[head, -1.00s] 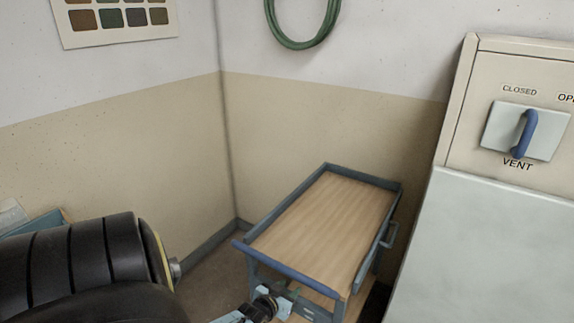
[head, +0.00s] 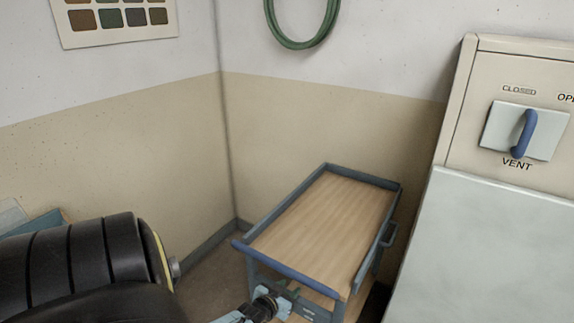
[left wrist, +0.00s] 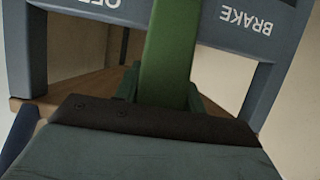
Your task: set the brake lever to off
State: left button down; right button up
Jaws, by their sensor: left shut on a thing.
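The brake lever is a green bar (left wrist: 168,55) in the left wrist view, in front of a blue-grey panel (left wrist: 225,25) on the cart. The panel bears the words BRAKE and OFF, upside down in this view; OFF is partly cut off at the top edge. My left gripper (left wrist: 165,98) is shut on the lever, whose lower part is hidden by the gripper. In the head view my left gripper (head: 282,304) is at the near end of the cart (head: 285,272), low under its blue handle bar. My right gripper is not in view.
The cart's wooden top (head: 325,220) is empty. A pale cabinet (head: 485,235) with a blue vent handle (head: 524,133) stands close on the right. Walls meet behind the cart, and a green hose (head: 303,43) hangs there. Floor shows left of the cart.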

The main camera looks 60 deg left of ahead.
pick_arm(q)
jog(key=shift+d+f, duration=0.15)
jog(key=shift+f, duration=0.05)
dwell(0.3)
jog(key=c, duration=1.1)
grip_release()
jog(key=shift+o, duration=1.3)
jog(key=shift+w, duration=0.1)
jog(key=shift+s+r+p, duration=0.25)
jog(key=shift+s+p, duration=0.05)
jog(key=shift+s, duration=0.15)
jog(key=p+v, duration=0.3)
jog(key=v, duration=0.9)
jog(key=shift+s+d+p, duration=0.15)
jog(key=shift+s+p, duration=0.05)
jog(key=shift+p, duration=0.2)
jog(key=shift+r, duration=0.15)
